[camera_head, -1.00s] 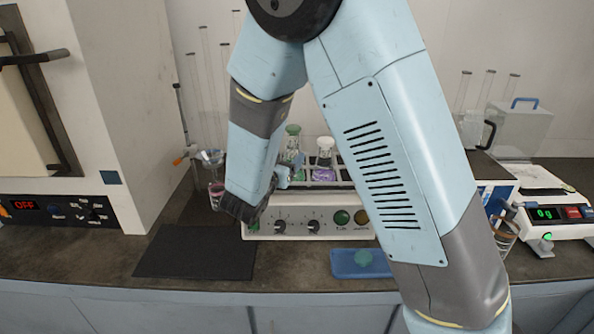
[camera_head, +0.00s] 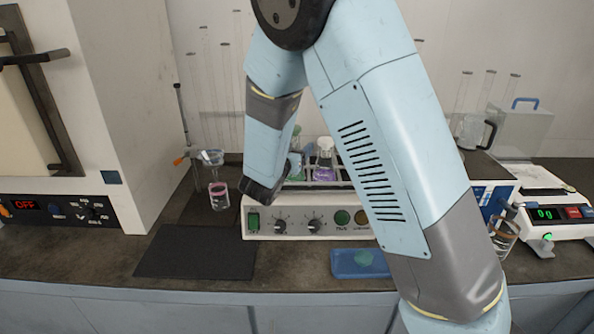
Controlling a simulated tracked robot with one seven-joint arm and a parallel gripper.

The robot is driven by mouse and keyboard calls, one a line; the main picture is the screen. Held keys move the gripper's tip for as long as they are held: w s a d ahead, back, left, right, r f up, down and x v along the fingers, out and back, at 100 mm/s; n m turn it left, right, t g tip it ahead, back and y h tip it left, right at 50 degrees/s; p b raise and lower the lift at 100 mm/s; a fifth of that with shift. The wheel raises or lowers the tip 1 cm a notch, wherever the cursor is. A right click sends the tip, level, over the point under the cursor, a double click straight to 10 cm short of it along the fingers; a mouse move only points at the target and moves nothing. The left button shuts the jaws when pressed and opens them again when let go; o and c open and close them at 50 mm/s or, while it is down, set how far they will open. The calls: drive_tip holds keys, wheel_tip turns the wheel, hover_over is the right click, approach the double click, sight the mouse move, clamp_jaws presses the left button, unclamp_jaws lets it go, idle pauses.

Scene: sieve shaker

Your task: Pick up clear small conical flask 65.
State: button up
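My gripper (camera_head: 262,191) hangs at the front left edge of the shaker (camera_head: 300,218), seen side on; whether its fingers are apart is not clear. A clear conical flask with a white stopper and purple liquid (camera_head: 325,160) stands in the shaker's rack, right of my gripper. Another flask (camera_head: 296,165) with greenish contents is mostly hidden behind my arm. I cannot read a number 65 on any vessel, so I cannot tell which one is named. My arm hides the right part of the shaker.
A clear vessel with a pink band (camera_head: 219,197) stands below a funnel, left of my gripper. A black mat (camera_head: 195,252) lies in front, bare. A blue tray (camera_head: 345,268) holds a green item. The balance (camera_head: 545,213) is at right.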

clamp_jaws()
idle(0.4)
drive_tip(key=shift+r, duration=0.2)
drive_tip(key=shift+s+r, duration=0.1)
drive_tip(key=shift+r, duration=1.35)
drive_tip(key=s+d+r, duration=0.2)
drive_tip(key=s+r, duration=1.1)
drive_tip(key=r, duration=0.1)
drive_tip(key=shift+s+r, duration=0.35)
drive_tip(key=shift+d, duration=0.1)
